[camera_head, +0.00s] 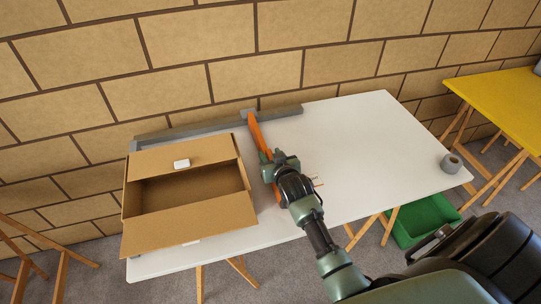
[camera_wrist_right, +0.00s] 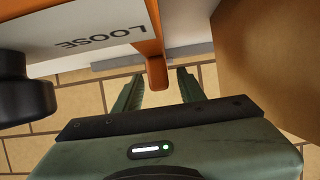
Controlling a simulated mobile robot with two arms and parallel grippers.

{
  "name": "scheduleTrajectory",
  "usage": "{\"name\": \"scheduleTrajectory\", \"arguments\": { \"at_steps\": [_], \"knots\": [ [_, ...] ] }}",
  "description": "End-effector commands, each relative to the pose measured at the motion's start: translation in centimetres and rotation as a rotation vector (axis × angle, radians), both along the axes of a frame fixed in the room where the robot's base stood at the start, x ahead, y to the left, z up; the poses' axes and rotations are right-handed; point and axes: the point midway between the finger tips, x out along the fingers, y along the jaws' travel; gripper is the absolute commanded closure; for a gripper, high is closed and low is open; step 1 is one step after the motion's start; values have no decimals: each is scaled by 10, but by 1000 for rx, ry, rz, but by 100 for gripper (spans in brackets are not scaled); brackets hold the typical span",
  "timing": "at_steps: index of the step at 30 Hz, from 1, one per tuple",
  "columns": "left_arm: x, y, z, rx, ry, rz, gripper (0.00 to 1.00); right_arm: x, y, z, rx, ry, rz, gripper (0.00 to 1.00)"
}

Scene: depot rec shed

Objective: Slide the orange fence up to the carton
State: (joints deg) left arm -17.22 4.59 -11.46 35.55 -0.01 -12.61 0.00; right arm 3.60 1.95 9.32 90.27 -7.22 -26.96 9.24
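The orange fence (camera_head: 256,132) stands across the white table, just right of the carton, with a narrow strip of table between them. The open carton (camera_head: 190,226) sits at the table's left, flaps spread. My right gripper (camera_head: 268,166) is at the fence and hides part of it. In the wrist view, the right gripper (camera_wrist_right: 160,88) is open, with a rounded orange end of the fence (camera_wrist_right: 156,72) between its fingertips and gaps visible on both sides. The carton (camera_wrist_right: 270,60) fills the right of that view. My left gripper is not in view.
A grey rail (camera_head: 186,131) runs along the table's back edge. A plate reading LOOSE (camera_wrist_right: 80,38) and a black knob (camera_wrist_right: 24,95) show beside the fence. A grey tape roll (camera_head: 451,163) sits at the table's right corner. The table (camera_head: 365,140) is largely clear right of the fence.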

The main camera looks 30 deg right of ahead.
Motion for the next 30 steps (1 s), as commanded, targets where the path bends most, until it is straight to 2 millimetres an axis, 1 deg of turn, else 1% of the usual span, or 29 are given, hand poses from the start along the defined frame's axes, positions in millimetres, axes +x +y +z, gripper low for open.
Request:
{"name": "scheduleTrajectory", "arguments": {
  "at_steps": [4, 9, 12, 15, 19, 30],
  "knots": [
    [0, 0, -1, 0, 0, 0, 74, -16, 4, 5, 0, 0, 1, 60],
    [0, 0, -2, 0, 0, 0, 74, -43, 11, 16, 1, 1, 1, 60],
    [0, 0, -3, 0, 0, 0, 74, -56, 14, 22, 1, 1, 1, 60],
    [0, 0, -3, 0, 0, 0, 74, -64, 16, 26, 0, 2, 0, 60],
    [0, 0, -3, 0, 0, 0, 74, -69, 17, 28, 0, 2, 0, 60],
    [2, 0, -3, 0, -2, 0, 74, -70, 18, 28, 0, 6, 2, 60]
  ]
}}
